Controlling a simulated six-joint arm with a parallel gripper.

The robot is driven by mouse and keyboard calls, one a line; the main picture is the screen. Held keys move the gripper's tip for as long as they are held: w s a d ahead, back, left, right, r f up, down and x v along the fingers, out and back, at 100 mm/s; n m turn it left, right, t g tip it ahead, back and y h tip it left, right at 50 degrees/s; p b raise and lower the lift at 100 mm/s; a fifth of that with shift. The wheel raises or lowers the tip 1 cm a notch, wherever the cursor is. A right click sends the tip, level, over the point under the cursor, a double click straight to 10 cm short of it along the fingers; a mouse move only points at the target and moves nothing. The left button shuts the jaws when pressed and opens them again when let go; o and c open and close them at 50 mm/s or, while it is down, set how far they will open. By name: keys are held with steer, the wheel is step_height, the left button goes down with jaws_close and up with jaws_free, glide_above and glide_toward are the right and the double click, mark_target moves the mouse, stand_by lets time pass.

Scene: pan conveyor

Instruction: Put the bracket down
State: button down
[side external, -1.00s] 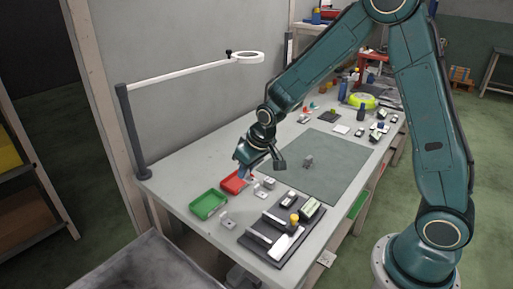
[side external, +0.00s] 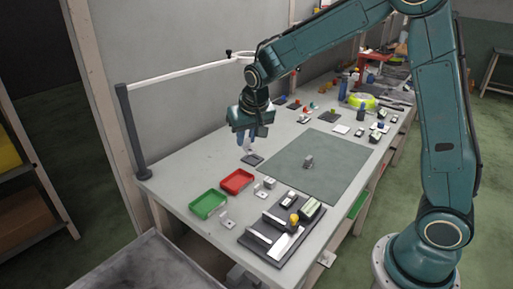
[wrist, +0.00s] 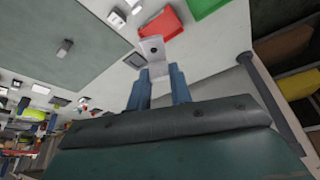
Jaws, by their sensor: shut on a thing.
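My gripper (wrist: 158,84) is shut on a light grey bracket (wrist: 153,46), a plate with a hole, which sticks out past the blue fingertips in the wrist view. In the side view my gripper (side external: 245,141) points down over the far-left part of the bench, and the bracket (side external: 251,150) is small and partly hidden by the fingers. A small dark square pad (side external: 252,160) lies on the bench just below it. The pad (wrist: 134,61) also shows beside the bracket in the wrist view. I cannot tell the exact gap between bracket and pad.
A red tray (side external: 237,181) and a green tray (side external: 208,204) lie nearer on the bench. A metal piece (side external: 228,220) lies beside the green one. A large grey-green mat (side external: 325,172) with a small grey block (side external: 308,162) is to the right. A dark fixture board (side external: 268,246) is in front.

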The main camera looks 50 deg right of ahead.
steer(key=s+d+r+m+g+h, duration=0.1)
steer(key=s+d+m+g, duration=0.15)
steer(key=d+m, duration=0.6)
steer(key=s+d+r+m+g+h, duration=0.1)
steer(key=s+d+m+g+h, duration=0.3)
steer(key=d, duration=0.7)
steer(key=f, duration=0.5)
steer(key=w+f+t+y, duration=0.1)
steer(key=f, duration=0.4)
steer(key=f+t+y, duration=0.1)
steer(key=f, duration=0.4)
steer(key=shift+w+a+f+m+t, duration=0.1)
steer(key=shift+w+f+m+t, duration=0.1)
steer(key=shift+w+m+t, duration=0.05)
steer(key=shift+f, duration=0.1)
steer(key=shift+f, duration=2.05)
steer(key=c, duration=1.3)
jaws_free()
steer(key=shift+f, duration=0.1)
steer(key=shift+o, duration=0.2)
